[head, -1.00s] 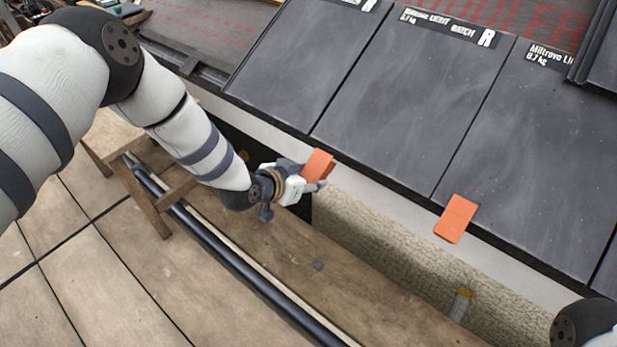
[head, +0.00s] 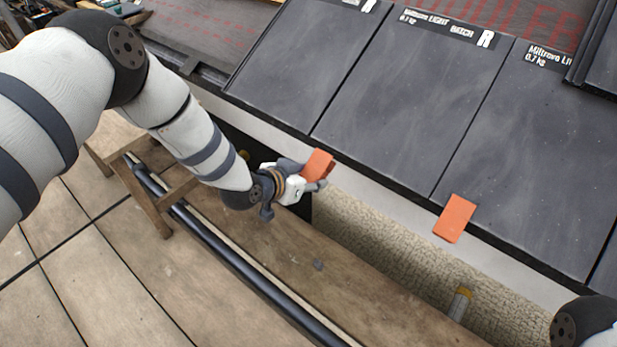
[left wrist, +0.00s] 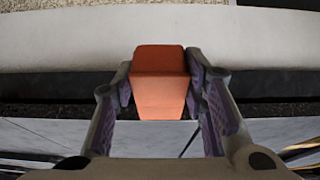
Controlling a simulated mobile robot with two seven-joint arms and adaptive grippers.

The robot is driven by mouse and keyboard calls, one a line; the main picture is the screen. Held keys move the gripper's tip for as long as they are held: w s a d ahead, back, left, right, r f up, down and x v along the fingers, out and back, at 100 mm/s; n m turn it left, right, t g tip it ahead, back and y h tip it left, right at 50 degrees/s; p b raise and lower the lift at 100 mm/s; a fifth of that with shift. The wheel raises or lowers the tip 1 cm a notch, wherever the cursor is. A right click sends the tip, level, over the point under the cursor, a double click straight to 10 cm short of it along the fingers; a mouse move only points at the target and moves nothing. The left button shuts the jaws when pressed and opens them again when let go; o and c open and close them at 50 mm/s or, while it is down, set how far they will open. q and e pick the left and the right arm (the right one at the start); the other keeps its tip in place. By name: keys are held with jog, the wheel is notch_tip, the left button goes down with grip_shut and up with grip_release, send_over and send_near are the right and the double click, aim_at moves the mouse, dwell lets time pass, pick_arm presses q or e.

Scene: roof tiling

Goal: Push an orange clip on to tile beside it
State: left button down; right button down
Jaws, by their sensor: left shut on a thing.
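My left gripper (head: 316,177) is shut on an orange clip (head: 319,164) near the lower edge of the left dark tile (head: 304,72). In the left wrist view the held clip (left wrist: 159,82) sits between the two fingers, with the dark tile edge behind it. Whether this clip touches the tile cannot be told. A second orange clip (head: 456,218) sits on the lower edge of the tiles farther right, overlapping the right tile (head: 540,150) and apart from my gripper. The middle tile (head: 415,95) lies between. My right gripper is not in view; only part of my right arm shows at lower right.
A pale fascia strip (head: 395,200) runs under the tile edges above a rough wall (head: 365,235). A wooden plank (head: 265,250) and a dark pipe (head: 225,260) lie below. A yellow-topped post (head: 461,302) stands near the lower right.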

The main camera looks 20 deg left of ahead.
aim_at(319, 161)
pick_arm(q)
jog(key=shift+w+d+r, duration=0.25)
jog(key=shift+w+r, duration=0.15)
jog(key=shift+w, duration=0.25)
jog(key=shift+w+d+r, duration=0.2)
jog(key=shift+w+r, duration=0.25)
jog(key=shift+w, duration=0.15)
jog(key=shift+w+d+r, duration=0.25)
jog(key=shift+w+r, duration=0.15)
jog(key=shift+w, duration=0.25)
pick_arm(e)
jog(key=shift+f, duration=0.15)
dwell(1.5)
pick_arm(q)
jog(key=c, duration=0.9)
grip_release()
jog(key=shift+f, duration=0.1)
jog(key=shift+s, duration=0.1)
